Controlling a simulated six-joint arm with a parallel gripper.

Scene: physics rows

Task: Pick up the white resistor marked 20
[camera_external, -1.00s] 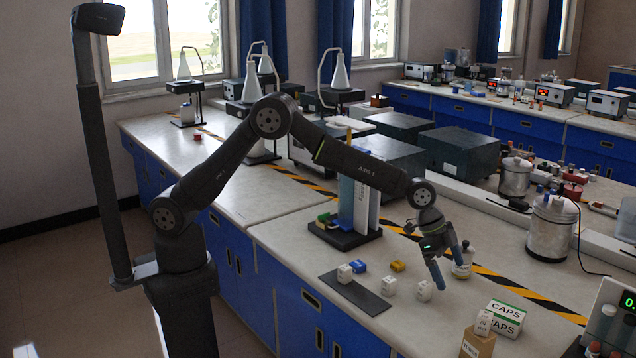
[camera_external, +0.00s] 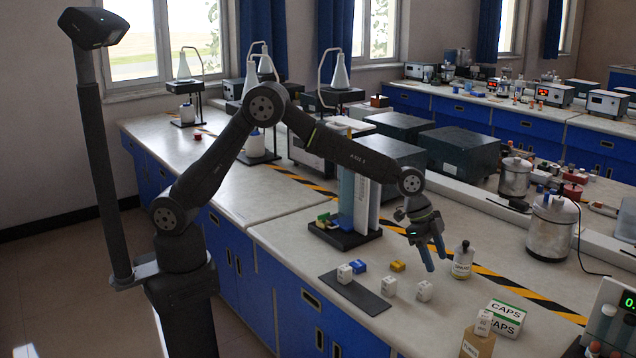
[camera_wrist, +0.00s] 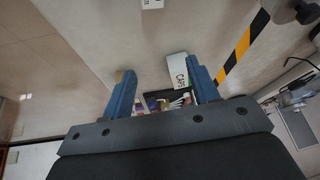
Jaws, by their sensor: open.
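Several small white blocks are in the external view: one (camera_external: 345,273) on the dark mat, one (camera_external: 388,287) by the mat's right edge, one (camera_external: 424,291) further right on the bare bench, and one (camera_external: 483,323) on top of a cardboard box. Their markings are too small to read, so I cannot tell which is 20. My gripper (camera_external: 436,265) is open and empty, tilted downward above and behind the rightmost bench block. In the wrist view its fingers (camera_wrist: 160,70) are spread, with a white block (camera_wrist: 152,3) cut off at the top edge.
A blue block (camera_external: 360,267) and a yellow block (camera_external: 397,266) lie behind the white ones. A labelled bottle (camera_external: 462,261) stands right of my gripper. A CAPS box (camera_external: 503,318) and cardboard box (camera_external: 477,343) stand front right. The dark mat (camera_external: 368,300) has bare room.

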